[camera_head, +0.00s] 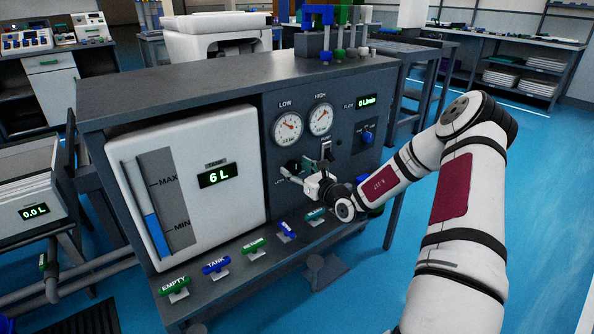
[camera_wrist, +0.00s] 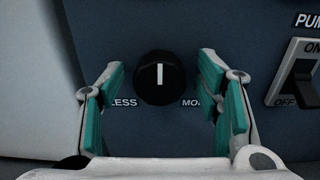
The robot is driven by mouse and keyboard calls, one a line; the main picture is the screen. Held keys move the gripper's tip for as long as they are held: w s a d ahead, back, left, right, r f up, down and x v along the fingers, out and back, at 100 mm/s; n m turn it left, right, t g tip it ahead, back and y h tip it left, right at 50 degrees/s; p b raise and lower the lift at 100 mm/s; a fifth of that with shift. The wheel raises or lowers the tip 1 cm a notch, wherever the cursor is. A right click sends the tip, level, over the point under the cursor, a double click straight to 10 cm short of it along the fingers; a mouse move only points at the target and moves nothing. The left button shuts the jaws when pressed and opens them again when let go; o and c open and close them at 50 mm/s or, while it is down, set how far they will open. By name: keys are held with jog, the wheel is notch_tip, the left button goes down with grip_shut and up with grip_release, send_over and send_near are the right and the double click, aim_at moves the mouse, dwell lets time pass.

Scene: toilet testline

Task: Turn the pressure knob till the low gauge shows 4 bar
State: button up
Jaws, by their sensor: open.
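The pressure knob (camera_wrist: 160,78) is a round black knob with a white line pointing straight up, between the words LESS and MORE. My gripper (camera_wrist: 161,95) is open, with one teal-padded finger on each side of the knob and a gap to it on both sides. In the head view my gripper (camera_head: 302,173) is at the panel below the gauges and partly covers the knob. The low gauge (camera_head: 288,127) is a white dial with a red needle; its reading is too small to tell. The high gauge (camera_head: 320,118) sits to its right.
A pump switch (camera_wrist: 300,80) is close to the right of the knob, its lower end marked OFF. A blue knob (camera_head: 367,135) and a green flow display (camera_head: 367,103) are farther right. Several labelled valve handles (camera_head: 216,265) line the lower ledge. A white tank (camera_head: 190,190) stands left.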

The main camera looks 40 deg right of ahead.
jog(key=c, duration=1.2)
jog(key=shift+o, duration=0.2)
jog(key=shift+p, duration=0.45)
jog(key=m+p, duration=0.3)
jog(key=p, duration=0.1)
jog(key=shift+r, duration=0.15)
jog(key=m+p, duration=0.3)
jog(key=p, duration=0.1)
jog(key=shift+d+m, duration=0.1)
jog(key=shift+m, duration=0.2)
jog(key=m+p, duration=0.2)
jog(key=m, duration=0.1)
jog(key=m+p, duration=0.1)
jog(key=shift+s+d+f, duration=0.1)
jog(key=shift+d+f, duration=0.05)
jog(key=shift+f, duration=0.1)
jog(key=m+p, duration=0.2)
jog(key=m, duration=0.3)
jog(key=shift+f, duration=0.2)
